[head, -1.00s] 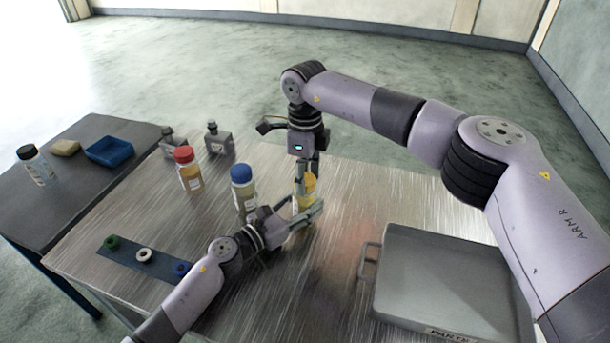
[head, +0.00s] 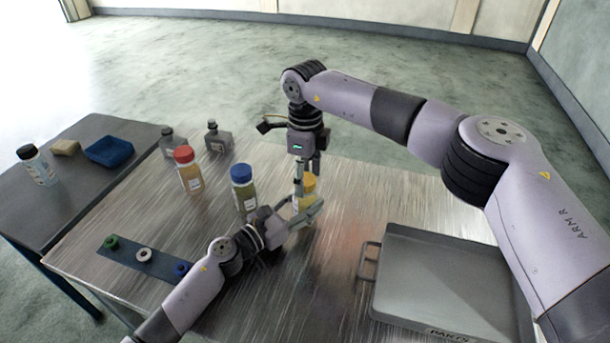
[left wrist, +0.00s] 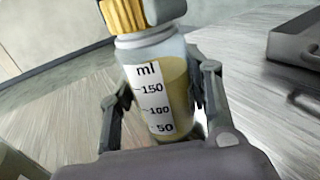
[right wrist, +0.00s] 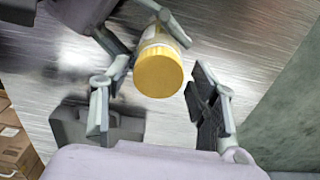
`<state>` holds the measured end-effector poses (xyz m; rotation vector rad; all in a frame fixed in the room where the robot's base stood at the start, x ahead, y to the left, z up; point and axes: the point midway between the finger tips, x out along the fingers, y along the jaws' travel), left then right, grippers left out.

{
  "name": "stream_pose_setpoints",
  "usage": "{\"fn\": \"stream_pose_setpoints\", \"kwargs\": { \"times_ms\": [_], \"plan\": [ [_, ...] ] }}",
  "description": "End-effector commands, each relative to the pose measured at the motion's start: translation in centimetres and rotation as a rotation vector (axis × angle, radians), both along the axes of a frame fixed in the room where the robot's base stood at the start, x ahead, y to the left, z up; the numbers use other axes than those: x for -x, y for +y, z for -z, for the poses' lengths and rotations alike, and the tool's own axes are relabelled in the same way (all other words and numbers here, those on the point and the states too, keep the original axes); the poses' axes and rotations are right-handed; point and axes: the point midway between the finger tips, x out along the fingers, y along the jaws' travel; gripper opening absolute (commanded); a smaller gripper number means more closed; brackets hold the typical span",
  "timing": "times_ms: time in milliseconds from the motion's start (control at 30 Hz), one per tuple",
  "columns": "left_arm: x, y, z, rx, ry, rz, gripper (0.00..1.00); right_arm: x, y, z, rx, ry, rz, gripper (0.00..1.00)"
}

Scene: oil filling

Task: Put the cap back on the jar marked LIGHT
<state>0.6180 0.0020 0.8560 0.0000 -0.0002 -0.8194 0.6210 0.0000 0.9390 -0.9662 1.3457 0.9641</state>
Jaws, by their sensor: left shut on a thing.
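A clear jar (left wrist: 150,60) with a yellow-brown filling and an ml scale stands upright. No LIGHT marking can be read on it. A ribbed yellow cap (right wrist: 158,72) sits on its mouth; it also shows in the head view (head: 308,183) and at the top of the left wrist view (left wrist: 124,14). My left gripper (head: 307,212) is shut around the jar's body, one finger on each side. My right gripper (right wrist: 160,75) points down above the cap. Its fingers are open, on either side of the cap, with a visible gap at the right finger.
A red-capped jar (head: 188,172) and a blue-capped jar (head: 243,190) stand left of the grippers. Two grey bottles (head: 217,138) stand behind. A dark strip (head: 125,254) with coloured rings lies front left. A grey PARTS tray (head: 450,280) fills the right. A side table (head: 80,190) stands left.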

Motion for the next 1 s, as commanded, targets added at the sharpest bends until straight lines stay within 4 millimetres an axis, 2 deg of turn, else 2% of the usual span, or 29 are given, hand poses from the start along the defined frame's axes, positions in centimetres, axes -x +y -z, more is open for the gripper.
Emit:
{"fn": "stream_pose_setpoints", "kwargs": {
  "times_ms": [100, 367, 467, 567, 800, 1000],
  "plan": [
    [0.0, 0.0, 0.0, 0.001, 0.001, 0.000, 0.00, 0.0, 0.0, 0.0, 0.000, 0.001, -0.001, 0.63],
    [0.0, 0.0, 0.0, 0.001, 0.001, -0.001, 0.00, 0.1, 0.1, 0.0, 0.000, 0.001, -0.001, 0.63],
    [0.0, 0.0, 0.0, 0.001, 0.001, -0.001, 0.00, 0.0, 0.1, -0.6, -0.001, 0.000, -0.001, 0.63],
    [0.0, 0.0, 0.0, 0.001, 0.001, -0.001, 0.00, 0.0, 0.1, -2.0, -0.002, -0.001, -0.001, 0.63],
    [0.0, 0.0, 0.0, 0.001, 0.001, -0.001, 0.00, 0.0, 0.1, -7.2, -0.002, -0.003, 0.000, 0.63],
    [0.0, 0.0, 0.0, 0.001, 0.001, -0.001, 0.00, 0.0, 0.1, -10.5, -0.001, 0.000, -0.001, 0.63]
  ]
}}
